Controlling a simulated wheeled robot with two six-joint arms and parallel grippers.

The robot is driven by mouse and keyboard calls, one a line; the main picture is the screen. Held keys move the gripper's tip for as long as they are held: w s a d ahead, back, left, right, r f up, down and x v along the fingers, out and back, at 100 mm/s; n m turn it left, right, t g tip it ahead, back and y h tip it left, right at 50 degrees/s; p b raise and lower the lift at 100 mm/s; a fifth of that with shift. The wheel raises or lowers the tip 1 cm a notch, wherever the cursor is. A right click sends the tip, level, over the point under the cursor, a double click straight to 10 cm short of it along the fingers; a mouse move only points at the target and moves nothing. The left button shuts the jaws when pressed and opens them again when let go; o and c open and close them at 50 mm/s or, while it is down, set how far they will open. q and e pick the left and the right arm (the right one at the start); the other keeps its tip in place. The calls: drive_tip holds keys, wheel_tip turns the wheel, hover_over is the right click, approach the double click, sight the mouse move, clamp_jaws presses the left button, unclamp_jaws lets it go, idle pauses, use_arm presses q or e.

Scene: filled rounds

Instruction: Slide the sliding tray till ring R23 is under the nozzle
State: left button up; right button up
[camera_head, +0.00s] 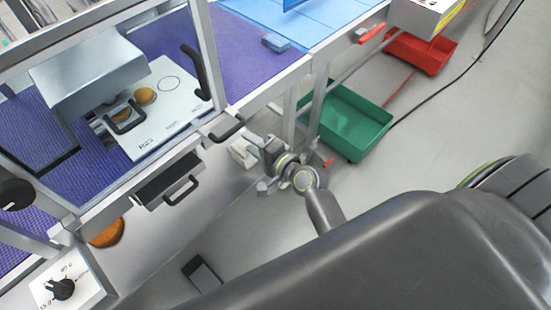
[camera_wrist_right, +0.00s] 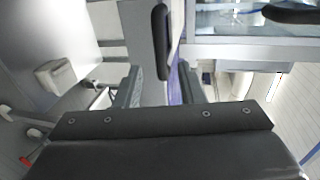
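The sliding tray (camera_head: 180,110) is a white plate inside the framed enclosure in the head view. It bears an empty ring outline (camera_head: 169,83) and two brown rounds, one (camera_head: 145,96) clear and one (camera_head: 121,113) partly behind a dark handle. A grey housing (camera_head: 90,70) hangs over the tray's left part; the nozzle tip is hidden. My right gripper (camera_head: 262,166) is open and empty outside the enclosure. In the right wrist view a dark handle (camera_wrist_right: 162,42) shows beyond its parted fingers (camera_wrist_right: 160,88).
A dark handle (camera_head: 226,128) juts from the enclosure's front edge, near my right gripper. A drawer (camera_head: 165,180) with a handle is below. A green bin (camera_head: 352,125) and a red bin (camera_head: 425,52) stand on the floor. A control box (camera_head: 85,285) sits lower left.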

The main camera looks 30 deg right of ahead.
drive_tip(key=b+v, duration=0.1)
drive_tip(key=v, duration=0.7)
drive_tip(key=shift+s, duration=0.3)
drive_tip(key=shift+d, duration=0.1)
drive_tip(key=s+d+f+n+g+h, duration=0.2)
drive_tip(key=s+d+f+g, duration=0.15)
drive_tip(key=f, duration=1.05)
drive_tip(key=s+d+f+n+g+h, duration=0.2)
drive_tip(key=s+f+n+g, duration=0.15)
drive_tip(key=f, duration=1.15)
drive_tip(key=s+d+f+n+g, duration=0.2)
drive_tip(key=s+f, duration=0.4)
drive_tip(key=s, duration=0.3)
drive_tip(key=s+d+f+n+g+h, duration=0.1)
drive_tip(key=s+d+f+n+g, duration=0.1)
drive_tip(key=s+f, duration=0.4)
drive_tip(key=s+d+f+n+g+h, duration=0.1)
drive_tip(key=s+f+n, duration=0.3)
drive_tip(key=s, duration=0.8)
wheel_tip(320, 180, down, 2)
drive_tip(key=shift+d+f+g+b, duration=0.1)
drive_tip(key=shift+d+g+b, duration=0.4)
drive_tip(key=shift+g, duration=0.2)
